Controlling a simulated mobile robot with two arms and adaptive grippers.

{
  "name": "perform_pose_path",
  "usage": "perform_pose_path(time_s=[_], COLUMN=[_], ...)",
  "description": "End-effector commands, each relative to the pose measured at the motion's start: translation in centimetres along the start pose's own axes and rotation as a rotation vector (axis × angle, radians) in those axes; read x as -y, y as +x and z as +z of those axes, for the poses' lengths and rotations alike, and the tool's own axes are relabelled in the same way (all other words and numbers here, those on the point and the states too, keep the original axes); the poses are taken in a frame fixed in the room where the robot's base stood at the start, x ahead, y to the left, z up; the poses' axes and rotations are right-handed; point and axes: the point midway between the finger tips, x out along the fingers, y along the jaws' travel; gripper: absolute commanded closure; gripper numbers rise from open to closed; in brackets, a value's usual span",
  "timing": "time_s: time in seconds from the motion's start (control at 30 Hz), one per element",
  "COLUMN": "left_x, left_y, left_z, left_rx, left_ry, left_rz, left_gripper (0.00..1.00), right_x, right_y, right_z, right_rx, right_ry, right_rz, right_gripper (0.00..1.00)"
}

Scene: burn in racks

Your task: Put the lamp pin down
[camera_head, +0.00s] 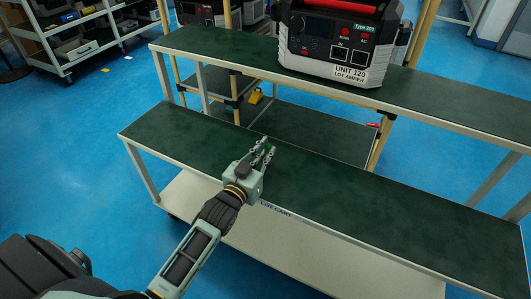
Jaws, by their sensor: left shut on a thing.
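My left gripper (265,150) reaches in from the left over the front part of the cart's lower green shelf (350,198). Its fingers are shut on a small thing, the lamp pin. Only a small bit of green shows between the fingertips, so the pin's shape is mostly hidden. I cannot tell whether the pin touches the shelf. My right gripper is not in view.
The lower green shelf is bare on both sides of my gripper. A grey and black power unit (349,73) labelled UNIT 120 stands on the higher green shelf (215,48) behind. Shelving with devices (75,48) stands at the back left.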

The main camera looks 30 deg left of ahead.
Motion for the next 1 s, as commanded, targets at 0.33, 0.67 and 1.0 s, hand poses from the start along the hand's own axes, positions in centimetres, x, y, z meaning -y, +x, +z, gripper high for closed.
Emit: perform_pose_path(time_s=[0.33, 0.67, 1.0], left_x=[0.0, 0.0, 0.0], left_y=[0.0, 0.0, -5.2], left_z=[0.2, 0.0, 0.0], left_rx=[0.0, -0.001, 0.004], left_ry=[0.0, 0.0, -0.001], left_rz=[0.0, 0.0, 0.0], left_gripper=[0.7, 0.7, 0.7], right_x=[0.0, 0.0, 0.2], right_y=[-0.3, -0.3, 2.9], right_z=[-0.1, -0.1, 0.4], right_rx=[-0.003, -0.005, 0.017], right_ry=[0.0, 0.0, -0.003], right_rz=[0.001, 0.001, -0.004], right_gripper=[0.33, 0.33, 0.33])
